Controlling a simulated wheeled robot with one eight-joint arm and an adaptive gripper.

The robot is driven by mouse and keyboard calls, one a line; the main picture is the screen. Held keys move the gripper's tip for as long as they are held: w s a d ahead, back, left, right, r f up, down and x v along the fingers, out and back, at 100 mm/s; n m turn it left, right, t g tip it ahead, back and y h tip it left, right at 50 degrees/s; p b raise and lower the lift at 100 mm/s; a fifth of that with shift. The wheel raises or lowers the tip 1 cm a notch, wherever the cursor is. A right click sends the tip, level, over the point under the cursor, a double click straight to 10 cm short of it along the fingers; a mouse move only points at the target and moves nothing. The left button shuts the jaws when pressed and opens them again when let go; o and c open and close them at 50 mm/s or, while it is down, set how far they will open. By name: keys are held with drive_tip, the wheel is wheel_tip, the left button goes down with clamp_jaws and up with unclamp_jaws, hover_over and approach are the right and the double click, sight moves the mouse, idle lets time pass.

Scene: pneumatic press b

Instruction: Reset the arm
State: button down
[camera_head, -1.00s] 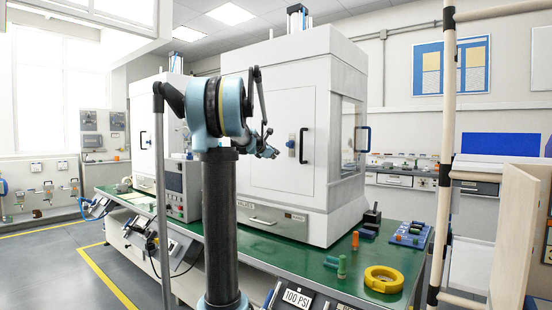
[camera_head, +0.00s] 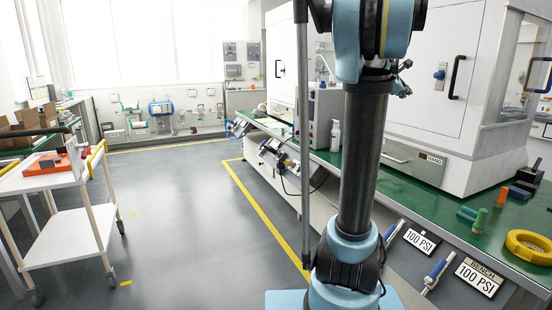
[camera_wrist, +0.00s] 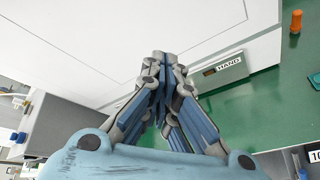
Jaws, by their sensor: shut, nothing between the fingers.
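My arm stands in the middle right of the head view, with its upper part cut off by the top edge. Part of my gripper (camera_head: 402,78) shows just right of the arm column, in front of the white press cabinet (camera_head: 425,115). In the wrist view my gripper (camera_wrist: 163,60) is shut, its fingers together and empty. Behind its fingers are the white cabinet front (camera_wrist: 100,40) and the green bench top (camera_wrist: 262,105). No contact with either shows.
A white cart (camera_head: 75,215) stands at left. The grey floor between cart and bench is clear.

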drive_tip(key=s+a+f+m+g+y, duration=0.2)
drive_tip(key=s+a+f+m+y, duration=0.3)
drive_tip(key=s+a+f, duration=1.3)
drive_tip(key=s+a+f+m+g+y, duration=0.3)
drive_tip(key=s+a+f+m+y, duration=0.3)
drive_tip(key=s+a+f, duration=1.2)
wheel_tip(320, 180, down, 2)
drive_tip(key=m, duration=0.3)
drive_tip(key=shift+a+f, duration=0.15)
drive_tip(key=shift+a, duration=0.1)
drive_tip(key=shift+w+f, duration=0.2)
drive_tip(key=shift+w, duration=0.2)
drive_tip(key=c, duration=2.4)
unclamp_jaws()
